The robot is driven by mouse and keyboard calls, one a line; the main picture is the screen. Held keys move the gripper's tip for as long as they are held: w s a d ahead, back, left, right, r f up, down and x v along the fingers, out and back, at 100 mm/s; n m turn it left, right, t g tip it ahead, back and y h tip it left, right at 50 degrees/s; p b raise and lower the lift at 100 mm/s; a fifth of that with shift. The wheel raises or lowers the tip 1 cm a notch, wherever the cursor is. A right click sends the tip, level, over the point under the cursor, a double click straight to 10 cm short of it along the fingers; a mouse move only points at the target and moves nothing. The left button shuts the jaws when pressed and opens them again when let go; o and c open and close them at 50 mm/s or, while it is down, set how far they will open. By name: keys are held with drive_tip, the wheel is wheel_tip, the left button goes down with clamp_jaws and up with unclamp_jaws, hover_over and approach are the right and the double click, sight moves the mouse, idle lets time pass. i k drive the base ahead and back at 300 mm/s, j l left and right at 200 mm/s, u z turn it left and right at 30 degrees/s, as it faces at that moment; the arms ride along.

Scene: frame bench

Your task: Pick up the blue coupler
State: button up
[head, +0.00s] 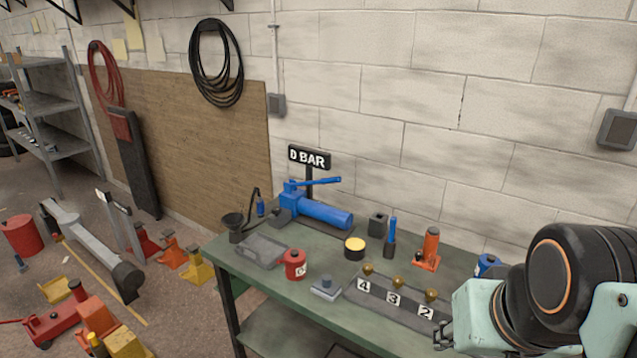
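A small blue piece (261,207), which may be the blue coupler, is at the end of a thin black hose near the left back of the green bench (320,318). Other blue parts are a blue-topped upright tool (392,230) and a blue cylinder (487,263) partly hidden near my arm. I cannot tell for sure which is the coupler. My gripper (442,337) is low at the front right, left of the mint arm link, and far from the hose end. It is small and partly hidden, so its opening is unclear.
A blue pump (318,211) with a lever stands below the D BAR sign (309,157). A black funnel (232,222), red can (294,264), yellow-topped tin (355,247) and numbered rail with brass fittings (378,291) occupy the bench. Jack stands (170,251) crowd the floor at left.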

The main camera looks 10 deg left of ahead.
sight(260, 206)
drive_tip(key=i+j+z, duration=0.15)
drive_tip(key=j, duration=0.6)
drive_tip(key=i+j+z, duration=0.15)
drive_tip(key=j, duration=0.6)
drive_tip(key=i+j+z, duration=0.15)
drive_tip(key=j, duration=0.65)
drive_tip(key=i+j+z, duration=0.1)
drive_tip(key=j, duration=0.7)
drive_tip(key=i+j+z, duration=0.1)
drive_tip(key=j, duration=0.25)
drive_tip(key=i+j, duration=0.15)
drive_tip(key=j, duration=0.2)
drive_tip(key=i+j+z, duration=0.15)
drive_tip(key=j, duration=0.2)
drive_tip(key=j+z, duration=0.1)
drive_tip(key=j, duration=0.25)
drive_tip(key=i+j+u, duration=0.1)
drive_tip(key=i+j, duration=0.15)
